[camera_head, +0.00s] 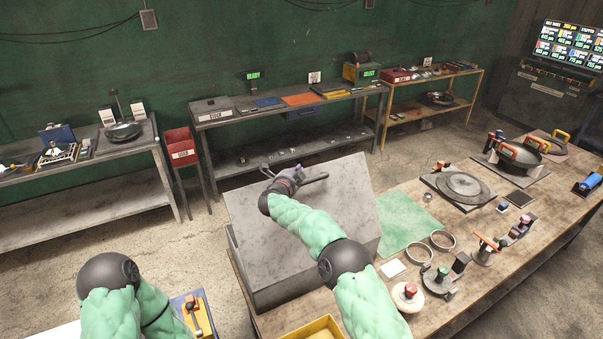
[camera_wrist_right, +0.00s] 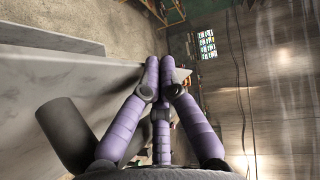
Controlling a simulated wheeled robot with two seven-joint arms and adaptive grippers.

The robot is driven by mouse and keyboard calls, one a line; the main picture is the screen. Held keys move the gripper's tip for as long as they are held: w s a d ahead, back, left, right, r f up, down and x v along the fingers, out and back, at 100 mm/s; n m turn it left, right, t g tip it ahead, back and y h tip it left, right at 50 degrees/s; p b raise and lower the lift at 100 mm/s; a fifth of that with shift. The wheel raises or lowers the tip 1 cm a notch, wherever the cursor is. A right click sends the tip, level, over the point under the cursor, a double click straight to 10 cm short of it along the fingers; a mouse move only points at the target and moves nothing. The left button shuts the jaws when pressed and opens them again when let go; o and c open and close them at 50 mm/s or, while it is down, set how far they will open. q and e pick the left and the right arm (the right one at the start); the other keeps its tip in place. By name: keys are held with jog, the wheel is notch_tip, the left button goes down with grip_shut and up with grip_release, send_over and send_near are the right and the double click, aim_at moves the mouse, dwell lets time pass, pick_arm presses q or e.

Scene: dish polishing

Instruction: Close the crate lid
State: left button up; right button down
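The grey crate (camera_head: 287,287) stands at the near left end of the wooden workbench. Its broad grey lid (camera_head: 345,205) is tilted, sloping above the body; my arm hides part of it. A dark bar-like handle (camera_head: 315,180) shows on the lid. My right gripper (camera_head: 270,172) is at the upper part of the lid, beside the handle. In the right wrist view its purple fingers (camera_wrist_right: 158,65) come together at the tips, close to the pale lid edge (camera_wrist_right: 105,75). I cannot tell whether they touch it. My left gripper is out of view; only my left arm shows.
The workbench (camera_head: 480,275) right of the crate holds a green mat (camera_head: 403,220), metal rings, polishing tools and a round plate (camera_head: 465,186). A yellow tray (camera_head: 318,329) lies close in front of the crate. Shelves stand along the green wall behind, with open floor between.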

jog(key=w+a+f, duration=0.2)
jog(key=w+f, duration=0.1)
jog(key=w, duration=0.1)
jog(key=shift+w+f, duration=0.3)
jog(key=shift+w, duration=0.1)
jog(key=shift+f, duration=0.1)
dwell(0.4)
jog(key=shift+d, duration=0.1)
